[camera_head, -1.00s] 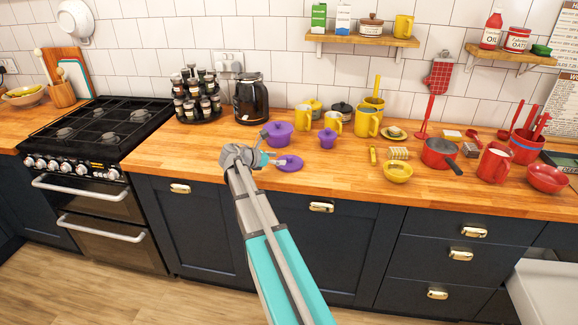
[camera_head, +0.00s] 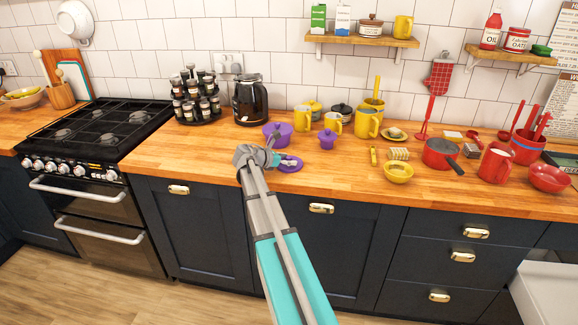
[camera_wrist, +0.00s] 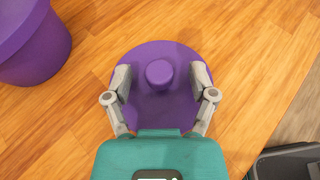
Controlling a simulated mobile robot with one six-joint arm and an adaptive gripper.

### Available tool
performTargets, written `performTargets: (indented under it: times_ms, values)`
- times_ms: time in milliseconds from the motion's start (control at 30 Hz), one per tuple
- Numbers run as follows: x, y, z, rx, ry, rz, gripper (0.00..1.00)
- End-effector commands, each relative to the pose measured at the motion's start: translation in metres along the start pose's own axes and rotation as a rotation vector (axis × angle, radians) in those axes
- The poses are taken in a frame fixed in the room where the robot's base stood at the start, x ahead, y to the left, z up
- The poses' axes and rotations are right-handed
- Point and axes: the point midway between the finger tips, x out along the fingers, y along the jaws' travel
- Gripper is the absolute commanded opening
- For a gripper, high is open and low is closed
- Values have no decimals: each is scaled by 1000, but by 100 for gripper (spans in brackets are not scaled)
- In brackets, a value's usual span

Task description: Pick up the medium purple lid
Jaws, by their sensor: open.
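The purple lid (camera_wrist: 160,105) lies flat on the wooden counter with its round knob up, near the counter's front edge. It also shows in the head view (camera_head: 291,165), partly hidden by my gripper. My gripper (camera_wrist: 160,78) is open above the lid. In the wrist view its two fingers are on either side of the knob, with a gap on each side. I cannot tell how high the fingertips are above the lid.
A larger purple pot (camera_head: 277,136) stands just behind the lid, and its side fills the upper left of the wrist view (camera_wrist: 32,45). A small purple pot (camera_head: 327,139) stands to the right. Bare counter lies left of the lid.

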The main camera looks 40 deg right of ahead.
Motion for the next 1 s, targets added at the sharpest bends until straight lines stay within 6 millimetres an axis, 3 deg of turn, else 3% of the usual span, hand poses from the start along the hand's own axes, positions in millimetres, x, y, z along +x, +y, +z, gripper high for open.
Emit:
performTargets:
  times_ms: [667,1000]
  values:
    - [6,0,0,-1,0,1,73]
    - [6,0,0,-1,0,1,10]
